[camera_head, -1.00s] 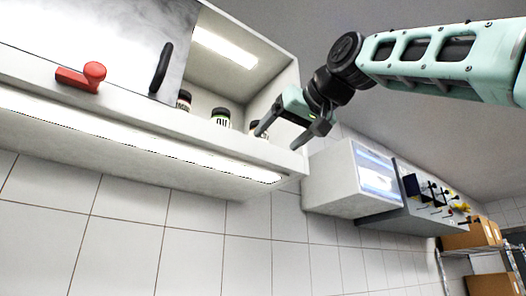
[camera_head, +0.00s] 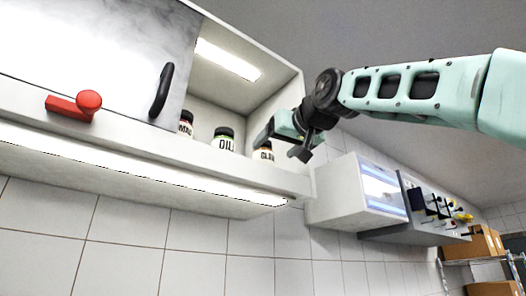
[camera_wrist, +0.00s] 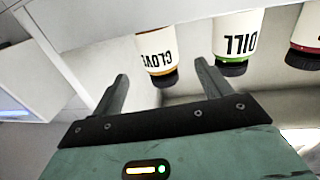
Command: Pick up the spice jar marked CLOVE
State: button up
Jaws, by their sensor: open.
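The CLOVE jar (camera_head: 264,153) stands at the right end of the open cabinet shelf, partly hidden behind my gripper in the head view. In the wrist view the CLOVE jar (camera_wrist: 156,52) appears upside down, white with an orange band and a dark lid. My gripper (camera_head: 280,148) is open and empty at the cabinet opening. In the wrist view the two fingers of my gripper (camera_wrist: 163,70) point toward the CLOVE jar, which shows between them. Whether the fingers reach around it I cannot tell.
The DILL jar (camera_head: 224,140) with a green band stands close to the left of the CLOVE jar. A third jar (camera_head: 186,122) is farther left, partly behind the cabinet door (camera_head: 110,50). The cabinet side wall (camera_head: 290,98) is close on the right. A red handle (camera_head: 75,105) sticks out below the door.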

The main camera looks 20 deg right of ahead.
aim_at(268, 154)
jog(key=w+p, duration=0.4)
jog(key=w, duration=0.1)
jog(key=shift+a, duration=0.3)
jog(key=shift+w+a+f+p, duration=0.15)
jog(key=shift+w+p, duration=0.15)
jog(key=shift+p, duration=0.1)
jog(key=c, duration=1.2)
